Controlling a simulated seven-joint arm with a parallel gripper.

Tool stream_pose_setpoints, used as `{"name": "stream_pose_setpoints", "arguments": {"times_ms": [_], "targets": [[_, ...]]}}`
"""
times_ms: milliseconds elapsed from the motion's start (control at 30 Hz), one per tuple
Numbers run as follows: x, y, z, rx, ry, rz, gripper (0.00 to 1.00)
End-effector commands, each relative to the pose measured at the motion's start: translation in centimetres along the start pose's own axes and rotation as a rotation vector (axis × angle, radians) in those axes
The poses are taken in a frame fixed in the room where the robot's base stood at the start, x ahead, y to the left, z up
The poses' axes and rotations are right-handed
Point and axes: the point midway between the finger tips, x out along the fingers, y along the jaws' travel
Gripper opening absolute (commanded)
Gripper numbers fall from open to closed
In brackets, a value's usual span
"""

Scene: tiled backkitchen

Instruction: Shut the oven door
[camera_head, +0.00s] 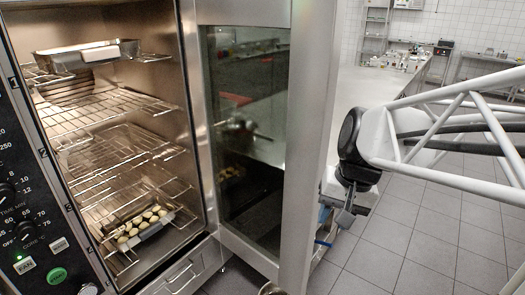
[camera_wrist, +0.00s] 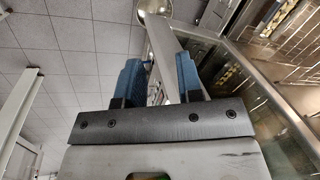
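The oven door (camera_head: 306,120) stands wide open, with its glass panel facing the oven interior (camera_head: 115,140). It also shows in the wrist view (camera_wrist: 208,48). My gripper (camera_head: 325,228) is low on the outer side of the door, partly hidden by the door edge in the head view. In the wrist view its two blue fingers (camera_wrist: 158,80) are spread apart. A metal strip of the door shows in the gap between them. I cannot tell whether the fingers touch the door.
Inside the oven are wire racks (camera_head: 125,105), a metal pan (camera_head: 85,54) on top and a tray of pale round pieces (camera_head: 145,228) low down. A control panel (camera_head: 30,200) is at left. A counter (camera_head: 390,82) stands behind. The tiled floor (camera_head: 410,250) at right looks clear.

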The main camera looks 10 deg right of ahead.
Motion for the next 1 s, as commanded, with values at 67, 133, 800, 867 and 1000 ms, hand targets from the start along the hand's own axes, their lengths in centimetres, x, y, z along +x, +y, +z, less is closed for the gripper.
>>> {"name": "stream_pose_setpoints", "arguments": {"times_ms": [67,133,800,867,1000], "targets": [[-0.2,0.3,-1.9,0.069,-0.035,-0.04,0.34],[-0.4,0.5,-3.3,0.127,-0.064,-0.078,0.34],[-1.5,6.1,-18.8,0.616,-0.309,-0.501,0.34],[-1.3,6.8,-20.1,0.655,-0.333,-0.541,0.34],[-0.7,8.4,-22.9,0.742,-0.394,-0.636,0.34]]}}
